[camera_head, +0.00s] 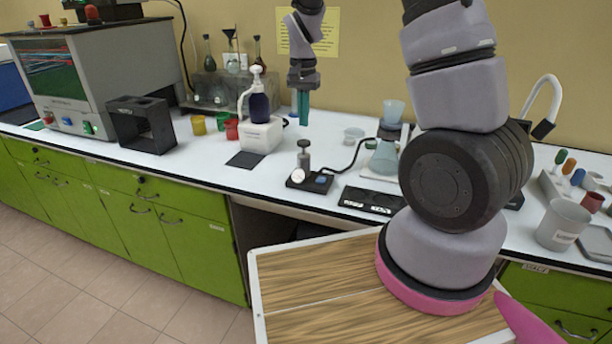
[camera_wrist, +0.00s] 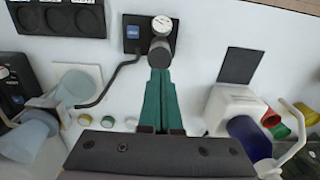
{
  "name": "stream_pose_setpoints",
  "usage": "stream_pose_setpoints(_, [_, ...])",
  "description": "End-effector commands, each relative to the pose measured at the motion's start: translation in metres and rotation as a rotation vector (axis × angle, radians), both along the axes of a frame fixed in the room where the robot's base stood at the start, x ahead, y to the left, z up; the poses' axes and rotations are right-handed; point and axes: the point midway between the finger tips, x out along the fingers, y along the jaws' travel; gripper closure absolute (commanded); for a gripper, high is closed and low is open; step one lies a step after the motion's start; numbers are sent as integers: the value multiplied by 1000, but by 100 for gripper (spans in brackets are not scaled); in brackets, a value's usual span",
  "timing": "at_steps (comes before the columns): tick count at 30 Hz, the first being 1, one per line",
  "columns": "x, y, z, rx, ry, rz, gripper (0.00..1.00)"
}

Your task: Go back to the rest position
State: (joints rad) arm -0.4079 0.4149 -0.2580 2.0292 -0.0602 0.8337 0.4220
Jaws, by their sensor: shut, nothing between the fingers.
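My gripper (camera_head: 303,121) hangs with its teal fingers pointing down above the white bench, between the blue pump bottle and the conical flask. The fingers are together and empty. In the wrist view, the shut fingers (camera_wrist: 158,75) reach up the middle of the picture. Their tips overlap the lower edge of a small instrument with a round dial (camera_wrist: 161,25). In the head view this instrument (camera_head: 304,160) stands on a black base, lower in the picture than my gripper and apart from it.
The blue pump bottle (camera_head: 259,104) stands on a white block (camera_head: 261,135) left of my gripper. A conical flask (camera_head: 384,156) is at the right. A black open box (camera_head: 142,124) and grey machine (camera_head: 95,75) are farther left. A cable (camera_head: 352,156) runs behind the dial instrument.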

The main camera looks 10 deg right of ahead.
Motion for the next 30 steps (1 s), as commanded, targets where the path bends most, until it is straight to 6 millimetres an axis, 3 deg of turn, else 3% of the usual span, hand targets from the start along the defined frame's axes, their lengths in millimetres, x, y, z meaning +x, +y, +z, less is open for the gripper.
stream_pose_setpoints(6, [1, 0, 17, 1, -3, 0, 100])
stream_pose_setpoints(16, [0, 0, 19, 0, -1, 0, 100])
stream_pose_setpoints(19, [-3, -2, 28, 12, -13, 1, 100])
stream_pose_setpoints(23, [-14, -9, 59, 51, -57, 9, 100])
stream_pose_setpoints(30, [-58, -27, 135, 133, -190, 51, 100])
